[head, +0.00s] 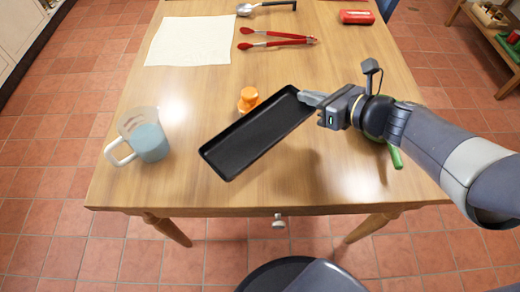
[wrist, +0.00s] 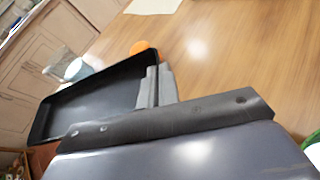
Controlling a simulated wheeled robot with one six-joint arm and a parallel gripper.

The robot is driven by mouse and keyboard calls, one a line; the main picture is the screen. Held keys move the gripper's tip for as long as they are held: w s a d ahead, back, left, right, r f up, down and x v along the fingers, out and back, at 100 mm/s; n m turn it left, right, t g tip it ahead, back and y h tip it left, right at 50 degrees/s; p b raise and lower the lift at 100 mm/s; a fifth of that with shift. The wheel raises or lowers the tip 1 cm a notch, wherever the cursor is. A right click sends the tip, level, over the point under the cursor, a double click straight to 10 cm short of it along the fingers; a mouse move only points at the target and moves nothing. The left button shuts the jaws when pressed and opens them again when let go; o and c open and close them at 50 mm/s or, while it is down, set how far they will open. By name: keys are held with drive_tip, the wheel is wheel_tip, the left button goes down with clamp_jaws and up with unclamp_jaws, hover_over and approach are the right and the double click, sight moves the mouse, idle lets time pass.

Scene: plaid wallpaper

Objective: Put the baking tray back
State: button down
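The black rectangular baking tray (head: 252,137) is at the middle of the table, lying diagonally in the head view, its far right end at my gripper. My gripper (head: 308,98) is shut on the rim at that end. In the wrist view the tray (wrist: 88,100) stretches away to the left from the fingers (wrist: 156,88), which pinch its near edge. The tray looks raised above the table, with a shadow on the wood to its right. The table under part of it is hidden.
An orange object (head: 248,98) stands just behind the tray. A measuring jug (head: 148,140) is at left. A green item (head: 394,155) is partly hidden by my arm.

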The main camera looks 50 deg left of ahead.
drive_tip(key=b, duration=0.2)
hover_over(299, 132)
drive_tip(key=shift+g, duration=0.3)
wheel_tip(299, 132, down, 6)
drive_tip(key=shift+r, duration=0.25)
drive_tip(key=shift+n, duration=0.3)
drive_tip(key=shift+f+b, duration=0.6)
drive_tip(key=shift+f, duration=1.75)
drive_tip(key=shift+f, duration=0.2)
drive_tip(key=c, duration=1.7)
unclamp_jaws()
drive_tip(key=shift+r, duration=0.1)
